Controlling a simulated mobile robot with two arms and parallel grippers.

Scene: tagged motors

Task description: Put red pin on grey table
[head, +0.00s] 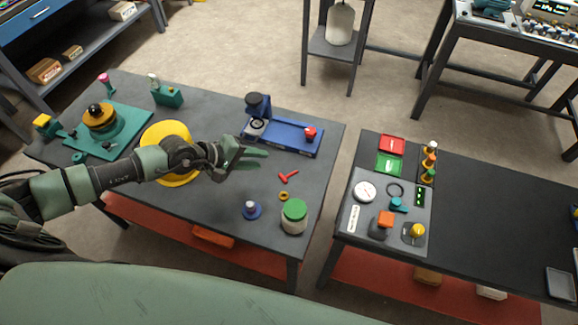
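A small red T-shaped piece (288,176), which looks like the red pin, lies on the grey table (225,215) near its right side. My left gripper (260,158) is above the same table, to the left of and a little behind the red piece in the picture. Its fingers look apart, with nothing seen between them. The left arm hides part of a yellow round disc (165,134). My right gripper is not in view.
A blue fixture (290,138) with a red knob stands behind the red piece. A yellow ring (283,196), a blue peg (252,210) and a green-lidded jar (294,215) stand in front. A gap separates the black table (490,215), with its panel of parts.

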